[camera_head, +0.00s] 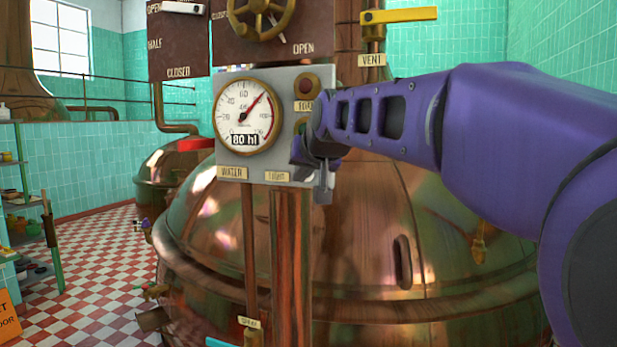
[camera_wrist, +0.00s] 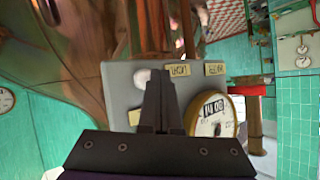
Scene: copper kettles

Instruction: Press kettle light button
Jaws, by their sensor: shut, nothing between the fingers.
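A grey control panel (camera_head: 255,174) holds a round gauge and several buttons. The light button (camera_wrist: 142,77) shows in the wrist view as a pale round knob beside the tag reading LIGHT (camera_wrist: 178,70). In the head view my arm hides the button, and only the light tag (camera_head: 277,176) shows. My gripper (camera_wrist: 160,85) is shut and empty in front of the panel. In the wrist view its fingertips are just right of the button and overlap its edge. I cannot tell whether they touch it or the panel.
The gauge (camera_head: 243,116) and a round button (camera_head: 306,85) with its own tag are close by on the panel. A brown board with a handwheel (camera_head: 262,14) is above. A yellow vent lever (camera_head: 398,15) is at upper right. A large copper kettle (camera_head: 380,240) stands behind the panel.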

